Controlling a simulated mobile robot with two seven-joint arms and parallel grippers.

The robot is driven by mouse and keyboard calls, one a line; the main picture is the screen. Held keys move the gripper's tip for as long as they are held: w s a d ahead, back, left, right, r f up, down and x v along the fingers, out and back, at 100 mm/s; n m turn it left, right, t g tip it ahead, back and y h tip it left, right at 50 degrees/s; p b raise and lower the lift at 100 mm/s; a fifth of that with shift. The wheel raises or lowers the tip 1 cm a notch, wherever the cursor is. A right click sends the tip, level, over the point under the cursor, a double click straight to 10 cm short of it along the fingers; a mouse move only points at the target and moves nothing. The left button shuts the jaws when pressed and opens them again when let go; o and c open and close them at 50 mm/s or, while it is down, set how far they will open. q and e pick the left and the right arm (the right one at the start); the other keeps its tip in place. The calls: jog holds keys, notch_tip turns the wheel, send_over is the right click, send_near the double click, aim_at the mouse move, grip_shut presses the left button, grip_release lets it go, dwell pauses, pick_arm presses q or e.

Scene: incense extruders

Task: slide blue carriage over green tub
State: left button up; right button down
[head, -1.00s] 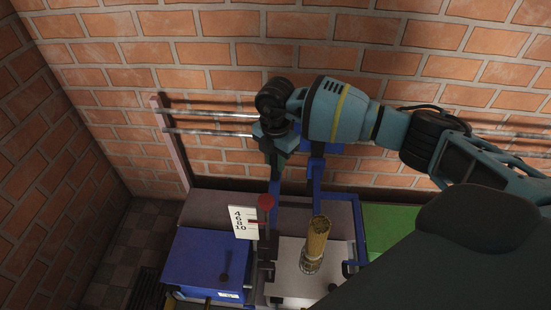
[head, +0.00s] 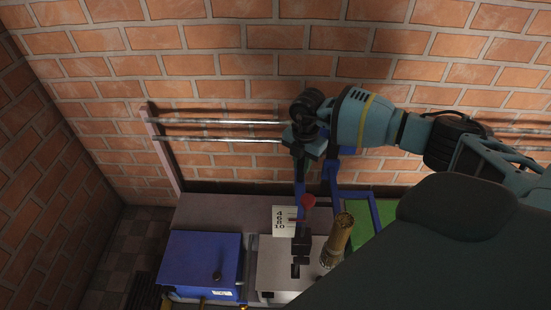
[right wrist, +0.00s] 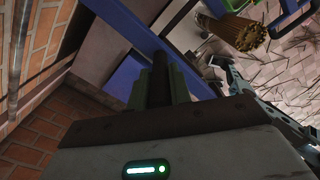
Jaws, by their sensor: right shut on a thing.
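The blue carriage (head: 375,212) is a frame hanging from the metal rails along the brick wall. The green tub (head: 356,234) shows at the right, partly behind the carriage frame and largely hidden by my dark arm link.
A blue box (head: 202,260) stands at the left of the bench, with a pale plate (head: 285,268) between it and the tub. The rails (head: 205,121) run on left and right of my gripper. A post (head: 160,150) holds their left end.

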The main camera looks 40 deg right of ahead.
pick_arm(q)
jog(key=shift+t, duration=0.4)
jog(key=r+p, duration=0.1)
jog(key=w+r+p, duration=0.1)
jog(key=r, duration=0.1)
jog(key=r+p, duration=0.2)
jog(key=shift+w, duration=0.35)
pick_arm(e)
jog(key=s+d, duration=0.8)
jog(key=d, duration=0.2)
jog(key=s+d, duration=0.7)
jog(key=d, duration=0.4)
jog(key=shift+s, duration=0.35)
pick_arm(q)
jog(key=shift+w, duration=0.15)
jog(key=shift+w+r, duration=0.1)
jog(key=shift+w, duration=0.15)
pick_arm(e)
jog(key=c, duration=1.3)
grip_release()
jog(key=shift+a, duration=0.1)
jog(key=shift+r, duration=0.15)
pick_arm(q)
jog(key=shift+s, duration=0.4)
pick_arm(e)
notch_tip(320, 180, up, 8)
jog(key=shift+f, duration=0.2)
